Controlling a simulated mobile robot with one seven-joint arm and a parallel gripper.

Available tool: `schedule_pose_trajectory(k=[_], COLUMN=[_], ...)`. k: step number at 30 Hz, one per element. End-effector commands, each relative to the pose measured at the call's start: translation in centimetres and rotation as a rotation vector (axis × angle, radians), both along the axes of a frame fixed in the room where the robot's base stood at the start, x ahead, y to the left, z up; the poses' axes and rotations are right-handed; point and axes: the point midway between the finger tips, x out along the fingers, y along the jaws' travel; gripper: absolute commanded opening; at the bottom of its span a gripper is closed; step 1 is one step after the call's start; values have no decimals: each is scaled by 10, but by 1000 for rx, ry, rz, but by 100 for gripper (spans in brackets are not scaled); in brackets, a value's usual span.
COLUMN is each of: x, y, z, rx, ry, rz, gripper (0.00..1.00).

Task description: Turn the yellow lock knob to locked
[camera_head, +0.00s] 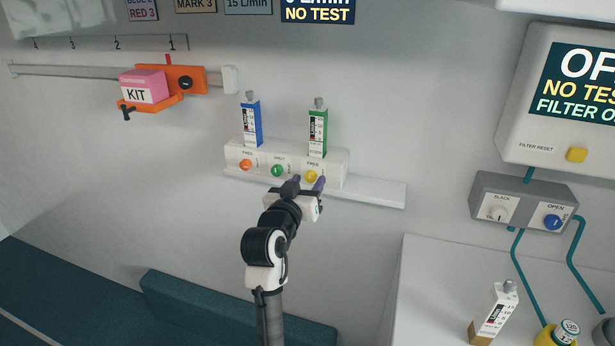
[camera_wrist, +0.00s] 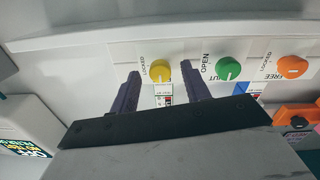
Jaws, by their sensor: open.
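The yellow lock knob (camera_head: 311,176) is the rightmost of three knobs on a white wall panel (camera_head: 334,166), below a green-labelled cartridge (camera_head: 318,132). A "FREE" label shows above it. In the wrist view the yellow knob (camera_wrist: 160,71) has a "LOCKED" label beside it on the left. My gripper (camera_head: 306,184) is just in front of the panel at this knob. In the wrist view the open fingers (camera_wrist: 160,77) stand one on each side of the knob, with gaps and no visible contact. I cannot tell the exact direction of the knob's pointer.
The green knob (camera_wrist: 228,69) lies close to one finger, and the orange knob (camera_wrist: 293,67) is beyond it. A blue cartridge (camera_head: 251,122) stands on the panel. A white ledge (camera_head: 375,191) runs under it. A grey valve box (camera_head: 523,204) is on the right.

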Motion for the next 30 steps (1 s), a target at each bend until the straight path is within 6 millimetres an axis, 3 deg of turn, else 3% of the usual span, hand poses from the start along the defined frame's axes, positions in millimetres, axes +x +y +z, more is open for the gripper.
schedule_pose_trajectory(k=[12, 22, 30], x=[8, 8, 8], y=[-3, -3, -3], z=[0, 0, -1], rx=[1, 0, 23], ry=[0, 0, -7], rz=[0, 0, 0], gripper=[47, 4, 2])
